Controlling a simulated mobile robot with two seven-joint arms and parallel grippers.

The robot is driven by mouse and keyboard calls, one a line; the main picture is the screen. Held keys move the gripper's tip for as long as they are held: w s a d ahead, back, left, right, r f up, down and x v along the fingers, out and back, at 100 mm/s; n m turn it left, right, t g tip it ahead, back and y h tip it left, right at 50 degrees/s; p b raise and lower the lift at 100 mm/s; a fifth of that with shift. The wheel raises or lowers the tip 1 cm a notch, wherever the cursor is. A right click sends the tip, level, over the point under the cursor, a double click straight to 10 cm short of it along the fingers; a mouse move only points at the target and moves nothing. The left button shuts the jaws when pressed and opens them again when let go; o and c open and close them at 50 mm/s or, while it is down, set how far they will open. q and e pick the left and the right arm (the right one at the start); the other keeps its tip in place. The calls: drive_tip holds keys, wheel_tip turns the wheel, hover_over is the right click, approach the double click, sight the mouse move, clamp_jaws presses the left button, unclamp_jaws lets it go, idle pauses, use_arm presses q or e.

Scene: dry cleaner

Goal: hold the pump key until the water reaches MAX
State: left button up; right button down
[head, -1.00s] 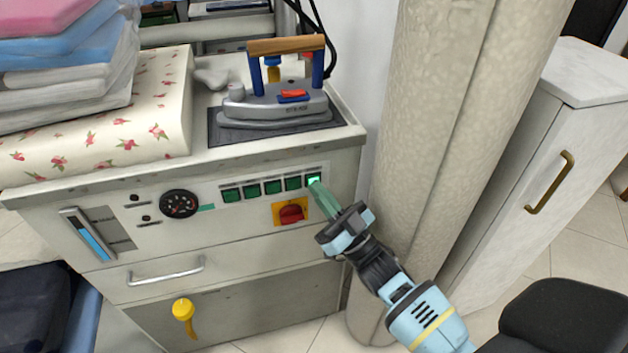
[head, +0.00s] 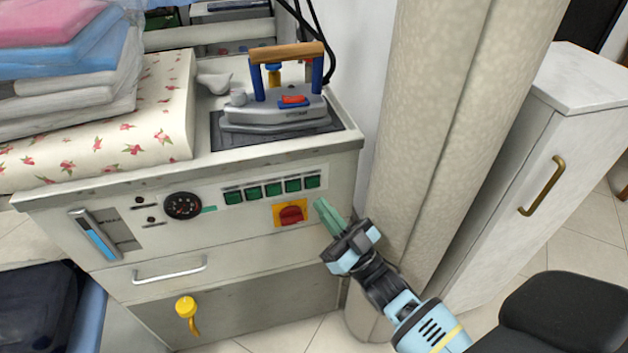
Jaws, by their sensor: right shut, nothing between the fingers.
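The pump key appears to be the rightmost (head: 312,181) of the several green keys on the front panel of the ironing station. It is unlit. The water gauge (head: 99,238) is a tilted clear tube at the panel's left, with a blue column filling roughly its lower half. My left gripper is not in view.
A red knob on a yellow plate (head: 290,213) lies just left of my fingertips. A round dial (head: 183,205) is left of the keys. An iron (head: 275,107) stands on top. A thick beige column (head: 425,130) and a white cabinet (head: 545,170) are to the right.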

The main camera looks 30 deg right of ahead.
drive_tip(key=shift+s+a+p, duration=0.15)
drive_tip(key=shift+s+p, duration=0.05)
drive_tip(key=shift+s, duration=0.4)
drive_tip(key=shift+s+a+p, duration=0.15)
drive_tip(key=shift+s+p, duration=0.05)
drive_tip(key=shift+s, duration=0.4)
idle(0.7)
